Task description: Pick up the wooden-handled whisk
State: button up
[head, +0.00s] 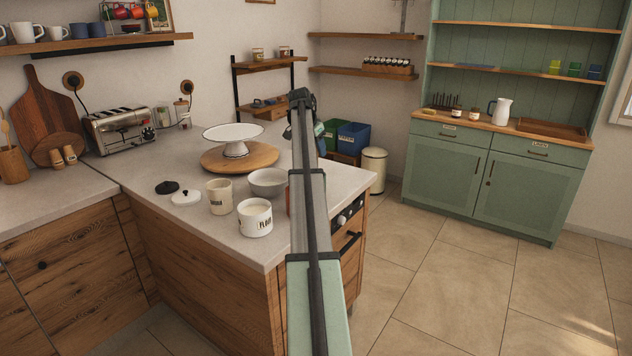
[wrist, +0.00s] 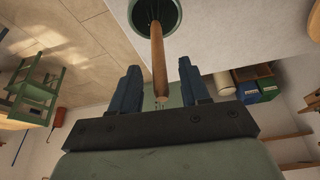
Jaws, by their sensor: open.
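A wooden handle (wrist: 158,60), which I take to be the whisk's, shows in the wrist view. It runs down from a dark green round thing (wrist: 134,22) at the top edge, and its end lies between the fingers of my gripper (wrist: 159,68). The fingers are open, with a gap on each side of the handle. I cannot tell whether the whisk's wires are inside the green round thing.
The grey counter (head: 318,183) carries a white cake stand (head: 234,134) on a round wooden board, a white bowl (head: 268,182) and two labelled canisters (head: 255,222). A toaster (head: 121,130) stands further left. A green cabinet (head: 520,190) stands across the open tiled floor.

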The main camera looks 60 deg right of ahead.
jog(key=shift+x, duration=0.9)
jog(key=shift+c, duration=0.3)
grip_shut()
